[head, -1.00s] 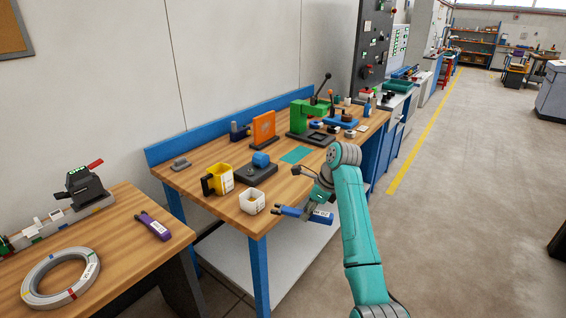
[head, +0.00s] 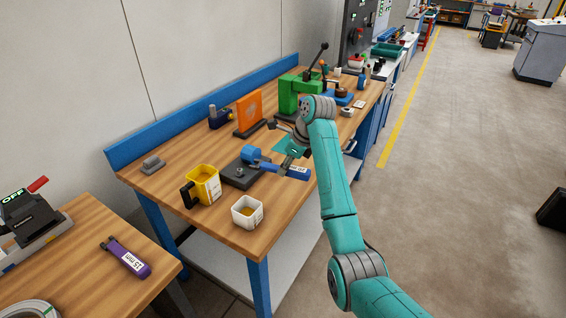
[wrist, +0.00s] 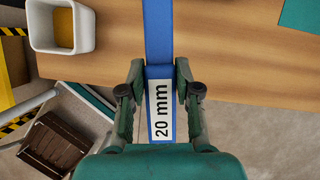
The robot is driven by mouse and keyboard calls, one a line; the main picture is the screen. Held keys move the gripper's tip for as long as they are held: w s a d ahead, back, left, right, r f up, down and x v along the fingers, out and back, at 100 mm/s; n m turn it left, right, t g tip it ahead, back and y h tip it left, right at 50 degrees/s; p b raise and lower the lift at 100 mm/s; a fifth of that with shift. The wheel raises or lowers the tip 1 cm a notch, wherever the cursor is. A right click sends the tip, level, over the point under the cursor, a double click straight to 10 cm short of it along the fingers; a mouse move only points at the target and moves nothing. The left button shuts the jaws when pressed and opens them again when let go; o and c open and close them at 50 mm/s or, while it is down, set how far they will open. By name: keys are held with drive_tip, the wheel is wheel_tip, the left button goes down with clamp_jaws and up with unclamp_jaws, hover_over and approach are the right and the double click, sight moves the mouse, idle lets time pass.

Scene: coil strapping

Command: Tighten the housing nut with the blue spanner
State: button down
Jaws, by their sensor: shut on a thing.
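The blue spanner (head: 272,167) is in my gripper (head: 292,160), gripped by its handle. In the wrist view my gripper's fingers (wrist: 160,88) close on both sides of the spanner (wrist: 159,35), whose label reads 20 mm. Its jaw end runs out of the top of that view. The housing is a dark block (head: 236,180) on the wooden bench, with a blue round part (head: 250,152) and a small grey nut (head: 240,172) on top. In the head view the spanner's jaw end lies close to the blue part and nut; I cannot tell whether it touches.
A green press (head: 290,95) and an orange plate (head: 249,113) stand farther back. A purple 15 mm spanner (head: 127,257) lies on the left table.

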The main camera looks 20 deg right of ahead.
drive_tip(key=shift+f, duration=0.1)
drive_tip(key=shift+d+x, duration=0.2)
drive_tip(key=shift+x, duration=2.3)
drive_tip(key=shift+s+f, duration=0.1)
drive_tip(key=shift+s, duration=0.1)
drive_tip(key=shift+w+a, duration=1.55)
drive_tip(key=shift+a, duration=0.05)
idle(0.8)
drive_tip(key=shift+a, duration=0.15)
idle(0.3)
drive_tip(key=shift+s+a+m+t+h, duration=0.35)
drive_tip(key=shift+s+a+m, duration=0.4)
drive_tip(key=shift+m, duration=0.55)
